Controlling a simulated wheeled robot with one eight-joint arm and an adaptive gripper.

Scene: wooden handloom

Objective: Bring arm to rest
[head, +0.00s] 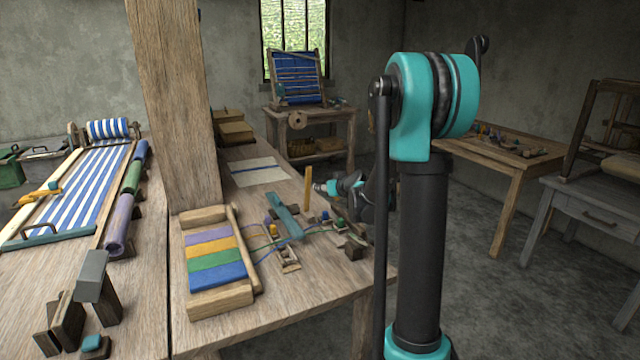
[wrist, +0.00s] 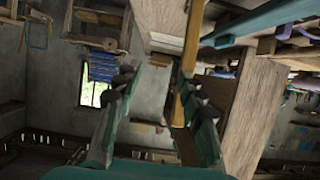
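In the head view my gripper (head: 322,187) is low over the right side of the wooden table (head: 325,268), pointing left, partly behind my arm. In the wrist view its two dark green fingers (wrist: 152,85) stand wide apart, with nothing held between them. A thin yellow wooden stick (head: 308,188) stands upright on the table just left of the gripper. In the wrist view this stick (wrist: 193,42) shows close along the right finger; I cannot tell whether they touch.
A yarn board (head: 216,262) with coloured bands, a teal bar (head: 284,216) and small wooden pieces lie on the table. A striped loom (head: 80,195) is at left and a wooden post (head: 176,100) rises beside it. Side tables (head: 500,150) stand at right; floor (head: 480,285) is clear.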

